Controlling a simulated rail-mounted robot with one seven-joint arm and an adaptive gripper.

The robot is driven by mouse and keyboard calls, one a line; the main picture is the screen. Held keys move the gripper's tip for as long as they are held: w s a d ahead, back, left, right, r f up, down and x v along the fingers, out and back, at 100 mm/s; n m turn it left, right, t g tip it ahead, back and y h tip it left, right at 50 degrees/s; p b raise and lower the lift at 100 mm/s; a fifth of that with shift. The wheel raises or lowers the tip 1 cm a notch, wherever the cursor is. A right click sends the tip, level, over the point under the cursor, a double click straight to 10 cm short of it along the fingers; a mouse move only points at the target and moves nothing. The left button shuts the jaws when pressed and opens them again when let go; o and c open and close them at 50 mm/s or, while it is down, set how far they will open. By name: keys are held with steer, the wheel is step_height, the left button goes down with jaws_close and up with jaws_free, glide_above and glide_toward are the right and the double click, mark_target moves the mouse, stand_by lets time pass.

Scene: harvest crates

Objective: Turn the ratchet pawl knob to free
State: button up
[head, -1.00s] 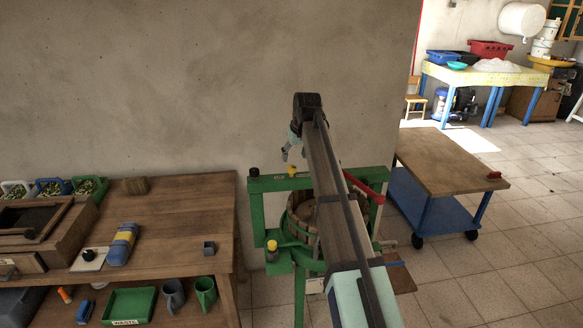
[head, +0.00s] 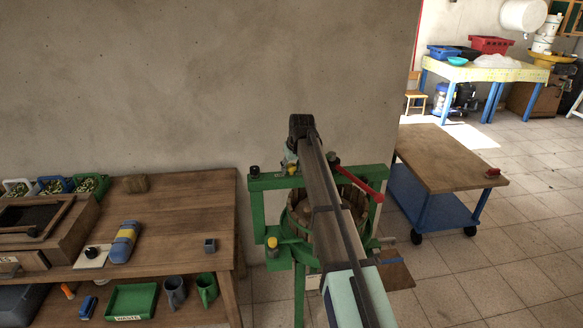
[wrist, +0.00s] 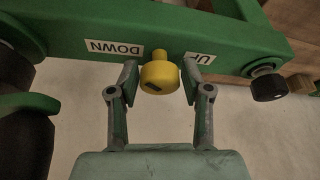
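A yellow knob (wrist: 159,75) with a dark mark on its face sits on the green press beam (wrist: 80,22) in the wrist view, between labels that look upside down and read DOWN and UP. No label reading "free" can be made out. My gripper (wrist: 160,70) is open, with one finger on each side of the yellow knob and gaps showing; I see no grip on it. In the head view my gripper (head: 291,160) is at the press's top beam, and the arm partly covers that area. Another yellow knob (head: 272,243) sits lower on the press.
A black knob (wrist: 269,85) sticks out from the beam, to the right in the wrist view. A red lever (head: 362,181) crosses the press's right side. A wooden bench (head: 180,205) stands left, a blue cart (head: 430,205) right, with the wall behind.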

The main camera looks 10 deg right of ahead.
steer(key=c, duration=0.5)
steer(key=shift+c, duration=0.2)
steer(key=shift+m, duration=0.4)
steer(key=m+h, duration=0.1)
steer(key=m, duration=0.2)
steer(key=shift+m+h, duration=0.4)
steer(key=m+h, duration=0.1)
steer(key=m, duration=0.1)
steer(key=m+b, duration=0.1)
steer(key=m, duration=0.2)
steer(key=shift+g+h, duration=0.4)
steer(key=o, duration=1.1)
steer(key=shift+o, duration=0.2)
